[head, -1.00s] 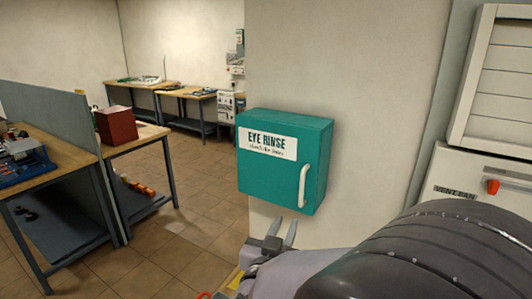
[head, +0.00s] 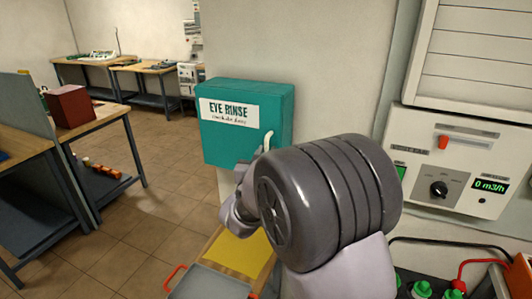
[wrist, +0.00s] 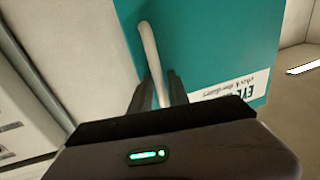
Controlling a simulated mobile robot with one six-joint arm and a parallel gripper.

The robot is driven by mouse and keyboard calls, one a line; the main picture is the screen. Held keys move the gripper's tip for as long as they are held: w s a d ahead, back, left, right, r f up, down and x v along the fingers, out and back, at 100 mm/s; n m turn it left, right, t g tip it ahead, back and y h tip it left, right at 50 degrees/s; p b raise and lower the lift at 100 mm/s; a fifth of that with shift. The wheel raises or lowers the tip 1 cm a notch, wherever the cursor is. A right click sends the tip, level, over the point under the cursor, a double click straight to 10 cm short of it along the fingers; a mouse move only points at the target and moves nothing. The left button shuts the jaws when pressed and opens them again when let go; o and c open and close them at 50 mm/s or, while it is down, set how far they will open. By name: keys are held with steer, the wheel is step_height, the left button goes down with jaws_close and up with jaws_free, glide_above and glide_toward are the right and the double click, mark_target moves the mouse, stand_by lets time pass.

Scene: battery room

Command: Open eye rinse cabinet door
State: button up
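The teal eye rinse cabinet (head: 225,143) hangs on the wall in the middle of the head view, its door closed. Its white label reads "EYE RINSE". In the head view, my wrist covers most of the white door handle (head: 267,140) and hides my fingertips. In the wrist view, the handle (wrist: 149,50) runs down between the two dark fingers of my gripper (wrist: 160,80), beside the teal door (wrist: 220,50). The fingers stand on either side of the handle. I cannot tell whether they press on it.
A control panel (head: 455,165) with a knob, red lever and green display is on the wall at right. A bench with a yellow mat (head: 250,254) lies below the cabinet. Tables, one with a dark red box (head: 70,106), stand at left; the tiled floor (head: 150,195) between is open.

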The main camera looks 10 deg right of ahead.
steer(key=shift+w+d, duration=0.1)
steer(key=shift+w, duration=0.15)
steer(key=shift+c, duration=0.4)
jaws_close()
stand_by(0.9)
